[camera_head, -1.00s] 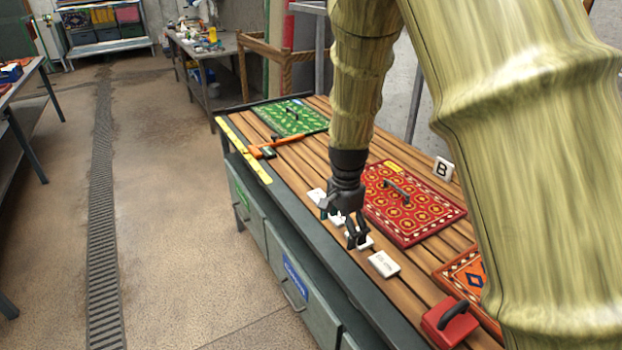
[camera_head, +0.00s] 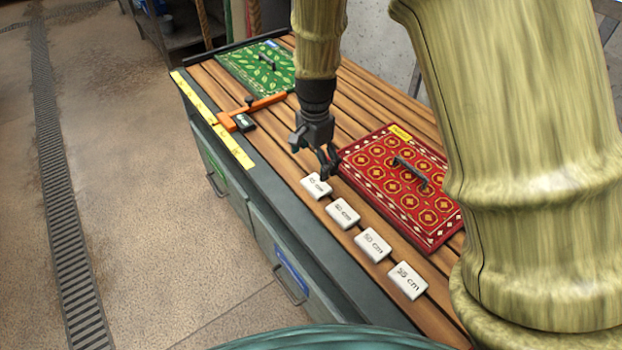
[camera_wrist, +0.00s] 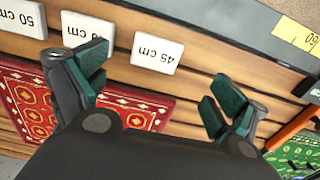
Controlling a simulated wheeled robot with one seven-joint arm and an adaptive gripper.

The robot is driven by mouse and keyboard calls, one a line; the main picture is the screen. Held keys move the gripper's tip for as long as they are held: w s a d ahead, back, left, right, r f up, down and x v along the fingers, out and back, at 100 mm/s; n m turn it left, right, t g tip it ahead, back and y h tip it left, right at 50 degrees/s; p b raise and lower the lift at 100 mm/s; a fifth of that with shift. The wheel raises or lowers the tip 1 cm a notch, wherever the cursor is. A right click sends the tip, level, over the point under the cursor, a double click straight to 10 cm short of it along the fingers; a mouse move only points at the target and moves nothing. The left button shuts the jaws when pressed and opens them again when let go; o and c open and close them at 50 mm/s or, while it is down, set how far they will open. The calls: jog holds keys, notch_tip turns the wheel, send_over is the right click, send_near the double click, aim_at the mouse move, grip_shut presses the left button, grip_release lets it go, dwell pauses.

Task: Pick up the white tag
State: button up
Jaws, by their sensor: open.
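Several white tags lie in a row on the slatted bench top. The farthest, the 45 cm tag (camera_head: 316,186), also shows in the wrist view (camera_wrist: 157,49), ahead of the space between my fingers. The second tag (camera_head: 342,213) is partly hidden by a finger in the wrist view. The 50 cm tag (camera_head: 372,245) and the nearest tag (camera_head: 407,280), which seems to read 55 cm, follow. My gripper (camera_head: 328,164) is open and empty, close to the 45 cm tag and apparently above the bench. Its two green-padded fingers are spread in the wrist view (camera_wrist: 157,80).
A red patterned rug panel (camera_head: 396,187) with a black handle lies right of the tags. A green leaf-patterned panel (camera_head: 257,67) lies at the far end. An orange tool (camera_head: 262,105) and a yellow measuring strip (camera_head: 213,120) lie near the bench's left edge.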

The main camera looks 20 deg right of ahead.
aim_at(315, 185)
jog(key=shift+s+d+f, duration=0.1)
jog(key=shift+s+f, duration=0.15)
jog(key=shift+s, duration=0.2)
jog(key=shift+s+d+f, duration=0.1)
jog(key=shift+s+f, duration=0.1)
jog(key=shift+s, duration=0.25)
jog(key=w+f, duration=0.2)
jog(key=shift+w+f, duration=0.1)
jog(key=shift+f, duration=0.3)
jog(key=shift+f+p, duration=0.1)
jog(key=shift+p, duration=0.3)
jog(key=shift+s+f+p, duration=0.35)
jog(key=shift+s+p, duration=0.1)
jog(key=shift+s, duration=0.2)
jog(key=f, duration=0.3)
jog(key=shift+w+p, duration=0.35)
jog(key=shift+p, duration=0.05)
jog(key=shift+f, duration=0.3)
jog(key=shift+s, duration=0.25)
jog(key=shift+w+f, duration=0.1)
